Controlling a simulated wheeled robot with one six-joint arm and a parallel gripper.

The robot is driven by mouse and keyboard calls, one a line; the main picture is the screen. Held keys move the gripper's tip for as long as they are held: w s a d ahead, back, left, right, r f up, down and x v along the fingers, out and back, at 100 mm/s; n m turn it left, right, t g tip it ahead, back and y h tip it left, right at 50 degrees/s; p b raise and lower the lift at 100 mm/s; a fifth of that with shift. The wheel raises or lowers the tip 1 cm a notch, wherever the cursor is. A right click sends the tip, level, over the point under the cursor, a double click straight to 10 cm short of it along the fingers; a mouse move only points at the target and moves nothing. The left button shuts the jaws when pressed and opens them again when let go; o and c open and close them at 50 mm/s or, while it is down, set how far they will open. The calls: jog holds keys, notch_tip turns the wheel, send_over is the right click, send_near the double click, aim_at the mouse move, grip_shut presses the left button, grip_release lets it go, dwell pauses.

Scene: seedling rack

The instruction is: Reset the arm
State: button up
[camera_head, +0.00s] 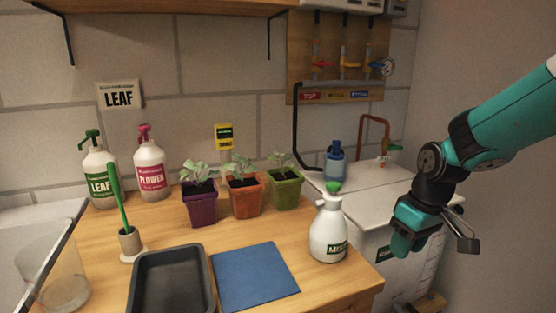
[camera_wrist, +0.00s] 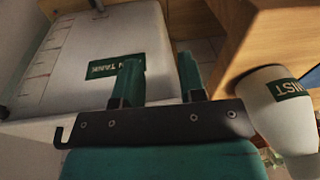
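My arm reaches in from the right in the head view, with my gripper (camera_head: 404,246) hanging to the right of the wooden bench, in front of the white tank. In the wrist view my gripper (camera_wrist: 158,66) has its two green fingers apart, with nothing between them. The white mist bottle (camera_head: 328,235) stands upright on the bench's right end, left of my gripper and apart from it. The mist bottle also shows at the right of the wrist view (camera_wrist: 278,108).
The white tank (camera_head: 377,250) stands right of the bench; its label shows beyond my fingers in the wrist view (camera_wrist: 112,66). A blue mat (camera_head: 254,276), a dark tray (camera_head: 140,285), three potted seedlings (camera_head: 243,197) and two pump bottles (camera_head: 150,170) occupy the bench.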

jog(key=s+a+r+n+y, duration=0.1)
jog(key=s+a+r, duration=0.25)
jog(key=s, duration=0.35)
jog(key=s+a+r+y, duration=0.15)
jog(key=s+a, duration=0.25)
jog(key=s, duration=0.4)
jog(key=s+a+r+n, duration=0.1)
jog(key=s+a+r, duration=0.3)
jog(key=s, duration=0.3)
notch_tip(320, 180, up, 12)
jog(key=s+p, duration=0.1)
jog(key=p, duration=1.2)
jog(key=shift+s+r+g, duration=0.15)
jog(key=shift+r+g, duration=0.05)
jog(key=shift+g, duration=0.1)
